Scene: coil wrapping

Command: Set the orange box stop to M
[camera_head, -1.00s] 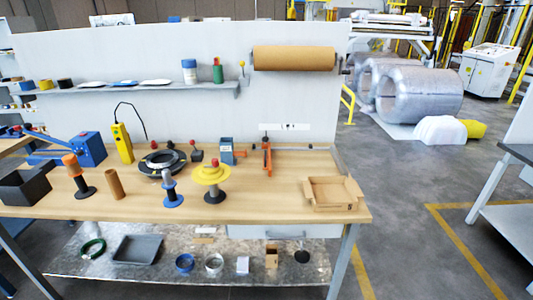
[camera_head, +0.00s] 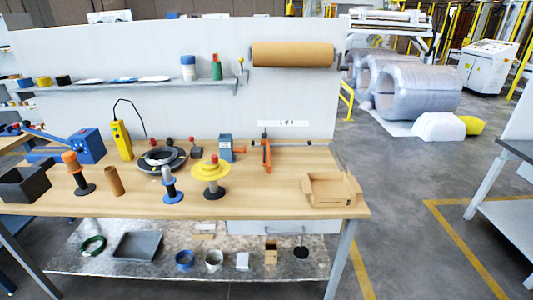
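The orange box stop (camera_head: 266,155) stands upright at the back of the wooden workbench (camera_head: 250,195), right of centre. It sits near the left part of a thin dark rail (camera_head: 300,145) that runs along the back of the bench. A white label strip (camera_head: 283,124) is on the panel above it, with small dark marks too small to read. I cannot tell which letter the stop lines up with. Neither of my grippers is in view.
An open cardboard box (camera_head: 332,190) is at the bench's right end. A blue device (camera_head: 225,148) stands left of the stop. The bench before the stop is clear.

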